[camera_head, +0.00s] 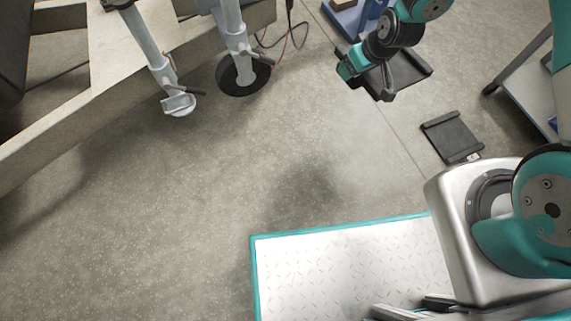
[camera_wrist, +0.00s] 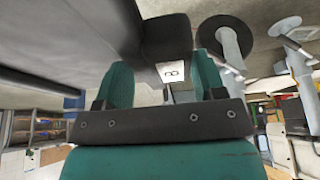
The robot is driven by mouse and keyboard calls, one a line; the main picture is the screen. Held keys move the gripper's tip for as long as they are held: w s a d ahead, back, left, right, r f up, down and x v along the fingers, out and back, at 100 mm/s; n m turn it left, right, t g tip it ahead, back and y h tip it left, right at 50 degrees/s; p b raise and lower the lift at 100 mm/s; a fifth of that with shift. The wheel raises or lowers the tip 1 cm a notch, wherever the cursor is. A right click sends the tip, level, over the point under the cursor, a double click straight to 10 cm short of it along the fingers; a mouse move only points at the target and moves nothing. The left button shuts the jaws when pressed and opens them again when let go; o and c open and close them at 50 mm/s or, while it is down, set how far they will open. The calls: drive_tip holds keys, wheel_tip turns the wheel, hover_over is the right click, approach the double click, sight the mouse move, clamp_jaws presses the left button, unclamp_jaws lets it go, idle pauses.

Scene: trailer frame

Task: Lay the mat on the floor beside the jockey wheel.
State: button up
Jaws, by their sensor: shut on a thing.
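My gripper (camera_head: 358,66) is shut on a dark mat (camera_head: 408,70) with raised edges, held in the air at the top right of the head view. In the wrist view the mat (camera_wrist: 80,35) fills the upper left, and its white tag with one character sits between the teal fingers (camera_wrist: 168,88). The jockey wheel (camera_head: 235,84), a black wheel under a grey post, stands to the left of my gripper. It also shows in the wrist view (camera_wrist: 226,32). The gripper is apart from it.
A second dark mat (camera_head: 452,137) with a small white tag lies on the floor at right. A grey leg with a metal foot (camera_head: 179,104) stands left of the wheel. Cables (camera_head: 289,35) lie behind it. Bare floor (camera_head: 190,185) extends in front.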

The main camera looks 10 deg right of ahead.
drive_tip(key=s+a+f+n+g+y+b, duration=0.3)
drive_tip(key=s+a+f+n+g+b, duration=0.25)
drive_tip(key=s+a+f+n, duration=1)
drive_tip(key=shift+n, duration=0.65)
drive_tip(key=a+f+b, duration=0.1)
drive_tip(key=f+b, duration=0.2)
drive_tip(key=f, duration=0.2)
drive_tip(key=a+f+b, duration=0.1)
drive_tip(key=f+b, duration=0.2)
drive_tip(key=f, duration=0.2)
drive_tip(key=w+a+f+b, duration=0.1)
drive_tip(key=f+b, duration=0.2)
drive_tip(key=f, duration=0.2)
drive_tip(key=shift+f, duration=0.3)
drive_tip(key=shift+f+b, duration=1.75)
drive_tip(key=shift+f, duration=0.9)
drive_tip(key=shift+r+h, duration=0.1)
drive_tip(key=shift+h, duration=0.2)
drive_tip(key=o, duration=1.2)
